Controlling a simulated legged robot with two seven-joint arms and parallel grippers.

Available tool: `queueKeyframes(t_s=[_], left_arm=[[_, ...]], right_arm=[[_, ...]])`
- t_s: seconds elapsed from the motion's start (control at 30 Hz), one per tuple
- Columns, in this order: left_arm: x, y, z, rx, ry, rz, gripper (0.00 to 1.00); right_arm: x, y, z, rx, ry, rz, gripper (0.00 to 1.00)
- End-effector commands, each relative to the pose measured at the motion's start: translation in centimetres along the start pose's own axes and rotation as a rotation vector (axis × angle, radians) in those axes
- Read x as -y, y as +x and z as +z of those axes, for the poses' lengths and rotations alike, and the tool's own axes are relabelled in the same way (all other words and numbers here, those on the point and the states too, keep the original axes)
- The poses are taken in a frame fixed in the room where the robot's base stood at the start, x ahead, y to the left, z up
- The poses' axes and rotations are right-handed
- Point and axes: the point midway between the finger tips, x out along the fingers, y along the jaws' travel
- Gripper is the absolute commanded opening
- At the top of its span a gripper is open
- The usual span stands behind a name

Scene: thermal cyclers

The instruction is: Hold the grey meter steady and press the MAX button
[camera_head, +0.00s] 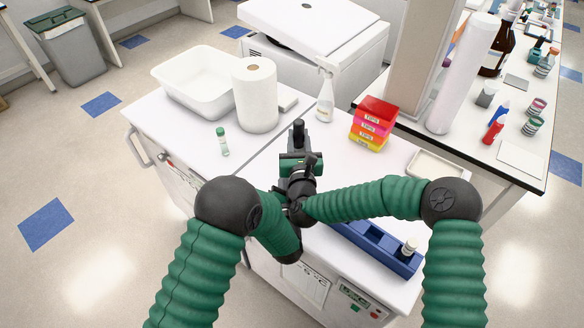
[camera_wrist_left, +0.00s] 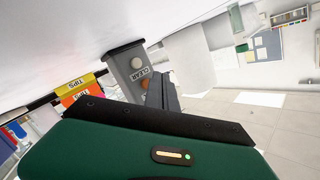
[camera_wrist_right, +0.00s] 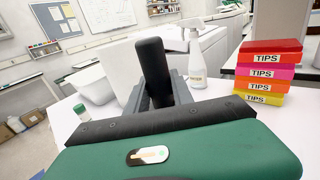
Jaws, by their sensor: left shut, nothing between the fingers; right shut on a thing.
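In the right wrist view, my right gripper (camera_wrist_right: 158,94) is shut on a dark upright body with a rounded top (camera_wrist_right: 152,68), which looks to be the grey meter. In the head view its dark top (camera_head: 298,131) rises above my right gripper (camera_head: 298,152). In the left wrist view the grey meter (camera_wrist_left: 120,66) shows its face, with round buttons and a "CLEAR" label. My left gripper (camera_wrist_left: 163,92) is shut and empty, its fingertips in front of the lower face. Whether they touch is unclear. A MAX label is not readable.
Behind are a white tub (camera_head: 196,84), a paper roll (camera_head: 255,94), a spray bottle (camera_head: 325,97) and stacked tip boxes (camera_head: 374,122). A small green-capped tube (camera_head: 222,142) stands left. A blue rack (camera_head: 372,241) lies at the right front, under my right arm.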

Motion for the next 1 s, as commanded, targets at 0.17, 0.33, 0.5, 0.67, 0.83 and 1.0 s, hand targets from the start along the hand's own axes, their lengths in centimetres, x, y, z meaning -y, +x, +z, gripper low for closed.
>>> queueKeyframes(t_s=[0.17,0.33,0.5,0.67,0.83,1.0], left_arm=[[0.00,0.00,0.00,0.000,0.000,0.000,0.00],[0.00,0.00,0.00,0.000,0.000,0.000,0.00],[0.00,0.00,0.00,0.000,0.000,0.000,0.00],[0.00,0.00,0.00,0.000,0.000,0.000,0.00],[-0.14,0.15,-0.20,0.000,0.000,0.001,0.00],[-0.30,0.48,-0.53,0.000,0.000,-0.001,0.00]], right_arm=[[0.01,0.00,0.00,0.000,0.000,0.000,0.00],[0.00,0.00,0.01,0.000,0.000,0.000,0.00],[0.00,0.00,0.00,0.000,0.000,0.000,0.00],[0.00,0.00,0.01,0.000,0.000,0.000,0.00],[0.00,0.00,0.01,0.000,0.000,0.000,0.00],[0.00,0.00,0.01,0.000,0.000,0.000,0.00]])
